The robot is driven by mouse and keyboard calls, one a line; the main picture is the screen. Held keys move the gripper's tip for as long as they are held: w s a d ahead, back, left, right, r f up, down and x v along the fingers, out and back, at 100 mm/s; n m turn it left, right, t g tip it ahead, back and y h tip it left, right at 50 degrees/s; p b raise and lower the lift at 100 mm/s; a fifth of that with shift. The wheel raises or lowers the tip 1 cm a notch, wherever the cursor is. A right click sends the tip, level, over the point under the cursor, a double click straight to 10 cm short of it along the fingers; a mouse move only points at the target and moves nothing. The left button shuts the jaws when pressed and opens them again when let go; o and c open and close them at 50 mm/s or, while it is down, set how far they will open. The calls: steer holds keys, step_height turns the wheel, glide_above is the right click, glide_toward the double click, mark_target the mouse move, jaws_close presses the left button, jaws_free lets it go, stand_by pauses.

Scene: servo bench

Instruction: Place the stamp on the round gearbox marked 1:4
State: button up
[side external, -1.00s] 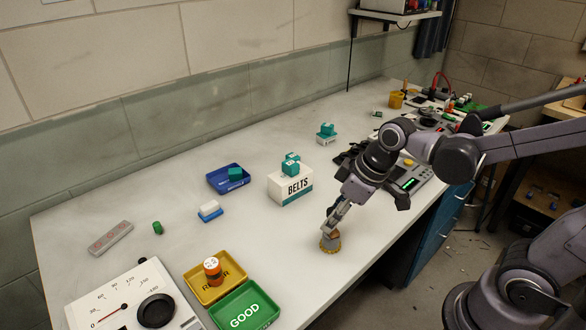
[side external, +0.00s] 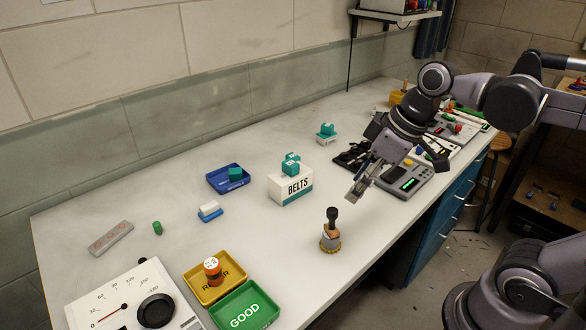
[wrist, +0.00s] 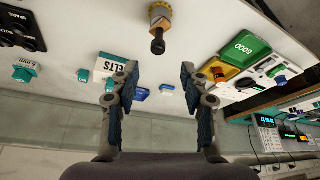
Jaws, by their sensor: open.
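The stamp (side external: 332,218), with a black knob handle and a wooden block, stands upright on top of a round brass-coloured gearbox (side external: 330,245) near the front of the bench. Any ratio mark on the gearbox is not readable. My gripper (side external: 354,192) is empty, above and to the right of the stamp, clear of it. In the wrist view my gripper (wrist: 159,72) shows two spread fingers, with the stamp handle (wrist: 158,42) beyond them and the gearbox (wrist: 160,12) at the top edge.
An orange cylinder with a white top (side external: 212,266) sits in a yellow tray (side external: 196,289), beside a green GOOD tray (side external: 262,320). A white BELTS box (side external: 290,188) carries a teal part. A blue tray (side external: 215,181) lies farther back. The bench around the gearbox is clear.

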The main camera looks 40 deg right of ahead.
steer(key=d+f+m+t+h, duration=0.1)
steer(key=d+f+m+t, duration=0.2)
steer(key=f+m, duration=0.1)
steer(key=shift+w+f+h, duration=0.2)
steer(key=shift+f+h, duration=0.2)
steer(key=shift+f, duration=0.2)
steer(key=shift+d, duration=0.1)
stand_by(0.7)
